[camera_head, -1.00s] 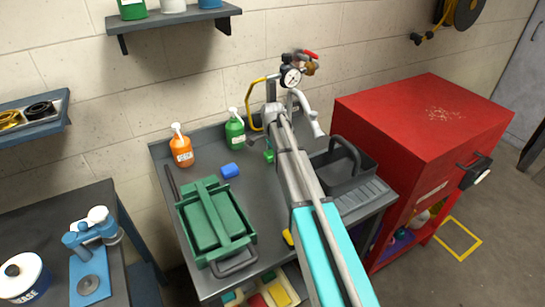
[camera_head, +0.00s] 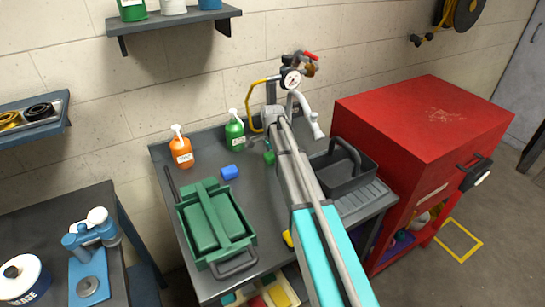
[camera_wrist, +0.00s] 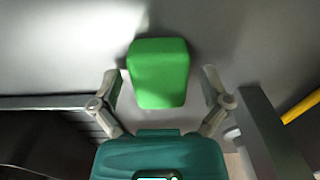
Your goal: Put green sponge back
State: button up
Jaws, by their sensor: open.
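The green sponge (camera_wrist: 160,72) is a small rounded block lying on the grey worktop. In the wrist view it lies between the fingertips of my gripper (camera_wrist: 160,82), with a gap on each side. My gripper is open and holds nothing. In the head view, the sponge (camera_head: 269,157) shows as a small green patch beside my arm, near the back of the bench. My arm hides most of the gripper there.
A blue block (camera_head: 229,172), an orange bottle (camera_head: 182,152) and a green bottle (camera_head: 235,135) stand left of the sponge. A green caddy (camera_head: 247,243) sits front left.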

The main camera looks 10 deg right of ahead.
jog(key=shift+r, duration=0.2)
notch_tip(320, 180, up, 12)
jog(key=p, duration=1.2)
jog(key=shift+f, duration=0.1)
dwell(0.6)
jog(key=s+n, duration=1.4)
jog(key=s, duration=1.4)
jog(key=shift+s+a, duration=0.15)
jog(key=shift+s, duration=0.2)
